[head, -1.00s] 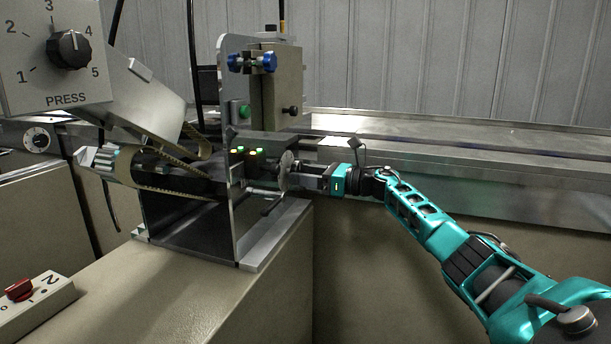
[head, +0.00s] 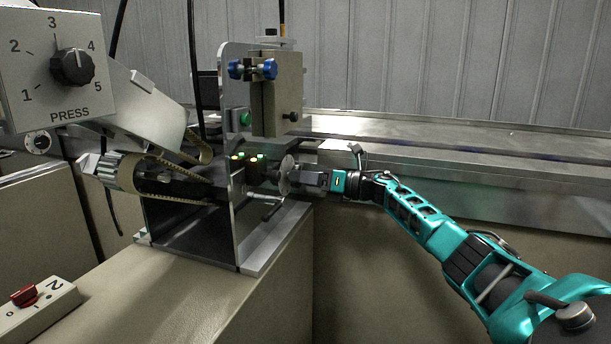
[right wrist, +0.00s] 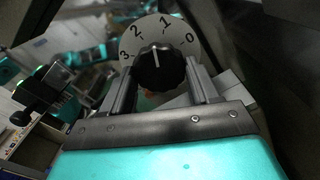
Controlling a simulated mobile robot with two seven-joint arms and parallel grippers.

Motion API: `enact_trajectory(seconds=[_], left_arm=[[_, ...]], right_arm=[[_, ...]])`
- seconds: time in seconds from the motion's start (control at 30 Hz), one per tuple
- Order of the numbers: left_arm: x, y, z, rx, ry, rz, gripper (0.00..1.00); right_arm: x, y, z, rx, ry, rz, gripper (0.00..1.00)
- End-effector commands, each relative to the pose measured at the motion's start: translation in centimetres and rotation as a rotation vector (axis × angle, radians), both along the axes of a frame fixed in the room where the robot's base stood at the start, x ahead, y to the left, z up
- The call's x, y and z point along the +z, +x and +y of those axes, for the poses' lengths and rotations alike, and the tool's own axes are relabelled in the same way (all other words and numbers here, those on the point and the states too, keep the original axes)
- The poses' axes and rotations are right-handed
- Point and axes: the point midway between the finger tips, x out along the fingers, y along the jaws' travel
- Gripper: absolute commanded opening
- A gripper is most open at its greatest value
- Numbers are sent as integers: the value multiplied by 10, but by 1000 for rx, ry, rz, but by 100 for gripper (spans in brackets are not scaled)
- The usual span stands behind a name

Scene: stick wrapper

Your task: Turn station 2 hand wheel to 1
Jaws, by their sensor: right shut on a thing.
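The hand wheel shows in the right wrist view as a black fluted knob (right wrist: 160,72) with a white line, in front of a pale round dial (right wrist: 151,24) marked 0, 1, 2 and 3. The white line points up, between the 1 and the 2. My right gripper (right wrist: 158,88) is shut on the knob, one finger on each side. In the head view my right gripper (head: 303,180) reaches the dial disc (head: 285,173) edge-on from the right. The knob is hidden there between the fingers. My left gripper is not in view.
A small crank (head: 271,209) sits just below the disc. A metal upright plate (head: 239,205) stands left of it. A PRESS dial box (head: 68,100) is at the upper left, and a red-switch box marked 2 (head: 54,300) at the lower left. A long metal rail (head: 450,175) runs behind my arm.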

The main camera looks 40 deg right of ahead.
Motion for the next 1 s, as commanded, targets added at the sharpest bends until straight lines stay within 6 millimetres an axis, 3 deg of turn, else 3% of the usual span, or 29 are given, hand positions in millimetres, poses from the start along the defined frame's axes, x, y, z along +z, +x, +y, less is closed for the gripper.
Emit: enact_trajectory(seconds=[1.0], left_arm=[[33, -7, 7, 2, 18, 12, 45]], right_arm=[[4, -1, 1, 1, 826, 427, 30]])
